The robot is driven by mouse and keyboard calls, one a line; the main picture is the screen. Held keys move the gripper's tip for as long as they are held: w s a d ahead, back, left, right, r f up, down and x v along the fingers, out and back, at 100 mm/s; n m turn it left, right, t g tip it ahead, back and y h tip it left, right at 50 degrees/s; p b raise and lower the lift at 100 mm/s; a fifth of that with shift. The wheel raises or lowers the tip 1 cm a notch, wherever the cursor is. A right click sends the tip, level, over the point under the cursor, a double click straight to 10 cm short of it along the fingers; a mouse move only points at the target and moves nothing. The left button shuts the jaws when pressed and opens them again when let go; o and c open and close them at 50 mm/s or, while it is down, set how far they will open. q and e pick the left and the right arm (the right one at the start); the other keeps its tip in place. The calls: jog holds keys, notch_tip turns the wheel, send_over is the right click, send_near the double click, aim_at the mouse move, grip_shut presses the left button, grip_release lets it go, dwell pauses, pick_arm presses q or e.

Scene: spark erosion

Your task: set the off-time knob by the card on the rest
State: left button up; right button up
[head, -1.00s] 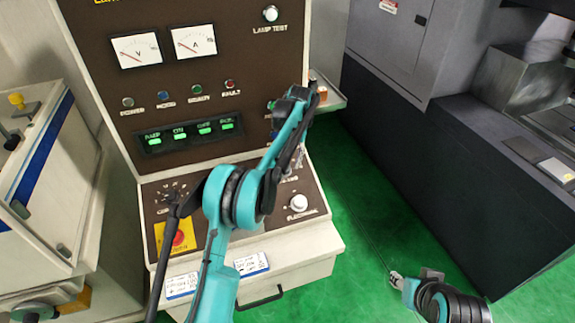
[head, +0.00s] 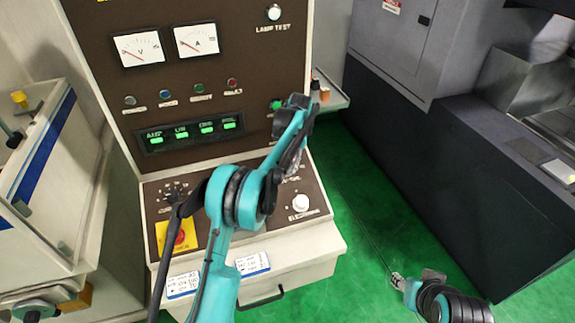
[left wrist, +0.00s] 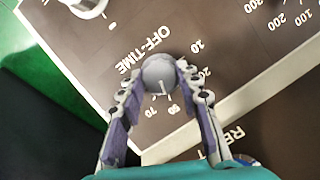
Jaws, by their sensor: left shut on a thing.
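The off-time knob (left wrist: 159,72) is a round grey knob beside the printed OFF-TIME label in the left wrist view. My left gripper (left wrist: 160,79) is shut on it, one finger on each side. A white pointer mark on the knob faces the lower side of the dial, near small numbers that are hard to read. In the head view my left arm hides this knob. Two white cards, a left card (head: 183,284) and a right card (head: 252,264), lie on the console's front ledge; their print is too small to read. My right gripper (head: 398,281) hangs low over the floor.
A white knob (head: 300,203) sits right of my left arm on the panel. A red emergency button (head: 179,237) on a yellow plate is at the left. Green displays (head: 182,134) and two meters are above. Green floor lies open at the right.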

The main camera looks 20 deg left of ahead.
pick_arm(q)
jog(key=shift+n, duration=0.3)
jog(key=n, duration=0.2)
jog(key=n+h, duration=0.1)
jog(key=n, duration=0.1)
jog(key=shift+s+a+t+h, duration=0.1)
jog(key=shift+a+t+h, duration=0.05)
jog(key=shift+t+h, duration=0.15)
jog(key=n+t+h, duration=0.1)
jog(key=n, duration=0.4)
jog(key=shift+s+a+n+b, duration=0.1)
jog(key=shift+n+b, duration=0.2)
jog(key=shift+b, duration=0.05)
jog(key=n+t, duration=0.1)
jog(key=n, duration=0.1)
jog(key=n+b, duration=0.1)
jog(key=n, duration=0.2)
jog(key=shift+s+f+t+h, duration=0.1)
jog(key=shift+t+h, duration=0.2)
jog(key=shift+t, duration=0.1)
jog(key=n+t+b, duration=0.1)
jog(key=n, duration=0.4)
jog(key=shift+s, duration=0.1)
jog(key=shift+n+t, duration=0.3)
jog(key=o, duration=1.2)
jog(key=shift+c, duration=0.2)
